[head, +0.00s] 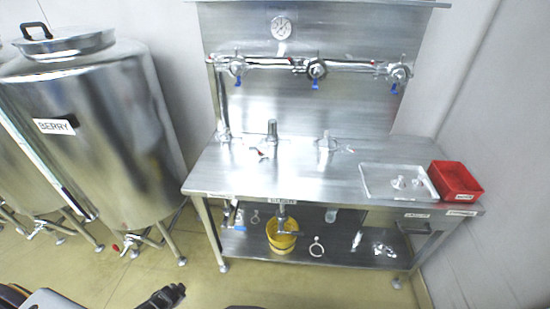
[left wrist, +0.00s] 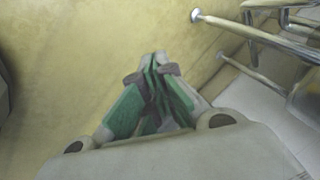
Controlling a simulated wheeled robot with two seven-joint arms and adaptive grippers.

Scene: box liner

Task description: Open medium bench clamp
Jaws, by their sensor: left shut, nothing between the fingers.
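A steel bench (head: 240,177) stands at centre right in the head view. My right gripper is not visible.
A yellow bucket (head: 270,240) stands on the lower shelf. A pale tray (head: 370,185) with small metal parts and a red bin (head: 455,181) sit on the bench top. Valves with blue handles (head: 316,83) line the back panel. A steel tank (head: 110,150) stands left. Floor before the bench is clear.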

